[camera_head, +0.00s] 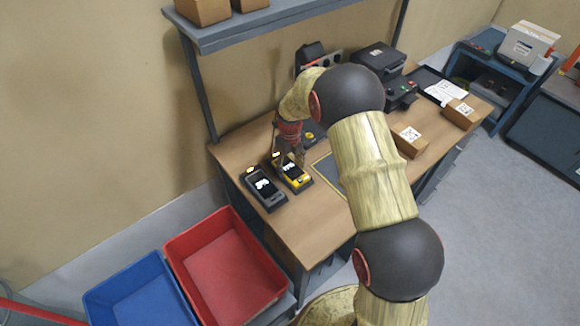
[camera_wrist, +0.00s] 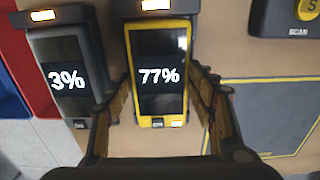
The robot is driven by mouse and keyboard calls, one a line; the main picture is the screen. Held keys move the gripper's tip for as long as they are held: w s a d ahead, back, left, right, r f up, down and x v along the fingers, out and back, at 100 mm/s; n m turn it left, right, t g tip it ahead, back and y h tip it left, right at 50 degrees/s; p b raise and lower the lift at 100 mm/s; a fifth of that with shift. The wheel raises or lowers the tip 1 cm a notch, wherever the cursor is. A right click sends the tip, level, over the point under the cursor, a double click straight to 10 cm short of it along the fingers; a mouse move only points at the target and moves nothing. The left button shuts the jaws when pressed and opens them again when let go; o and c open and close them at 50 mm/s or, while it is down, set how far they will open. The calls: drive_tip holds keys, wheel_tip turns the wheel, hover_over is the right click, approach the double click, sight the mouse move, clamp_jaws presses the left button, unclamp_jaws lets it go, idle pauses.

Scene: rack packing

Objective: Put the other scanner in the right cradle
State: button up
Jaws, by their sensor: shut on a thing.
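The yellow-framed scanner (camera_wrist: 186,60), its screen reading 77%, is between the fingers of my gripper (camera_wrist: 160,80), which is shut on it. It lies face up over the right cradle (camera_wrist: 155,8), its top end at the cradle's dark head bar with a lit lamp. I cannot tell whether it is fully seated. In the head view the yellow scanner (camera_head: 296,176) shows just below my gripper (camera_head: 288,160). A grey scanner (camera_wrist: 50,45) reading 3% lies in the left cradle (camera_wrist: 57,15); it also shows in the head view (camera_head: 265,188).
A black device marked SCAN (camera_wrist: 285,18) and a yellow-edged grey mat (camera_wrist: 270,110) are to the right. A red bin (camera_head: 222,262) and a blue bin (camera_head: 135,290) stand below the bench's left end. A small carton (camera_head: 411,141) sits beyond my arm.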

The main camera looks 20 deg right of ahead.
drive_tip(key=o, duration=1.5)
drive_tip(key=shift+r, duration=0.1)
wheel_tip(320, 180, up, 12)
drive_tip(key=p, duration=0.2)
wheel_tip(320, 180, up, 10)
drive_tip(key=n+t, duration=0.1)
drive_tip(key=n, duration=0.5)
hover_over(290, 169)
drive_tip(key=s, duration=0.5)
drive_tip(key=s+r+n+t, duration=0.2)
drive_tip(key=s+r+n, duration=0.7)
drive_tip(key=s+r+n+t, duration=0.1)
drive_tip(key=s+n, duration=0.4)
drive_tip(key=s, duration=0.1)
drive_tip(key=s+r+n, duration=0.1)
drive_tip(key=s+n, duration=0.5)
drive_tip(key=s, duration=0.1)
drive_tip(key=s+r+n+t, duration=0.1)
drive_tip(key=s+r+n, duration=0.1)
drive_tip(key=s+n, duration=0.3)
drive_tip(key=shift+s+t, duration=0.3)
drive_tip(key=shift+s, duration=0.85)
drive_tip(key=shift+f+b, duration=0.1)
drive_tip(key=shift+b, duration=0.3)
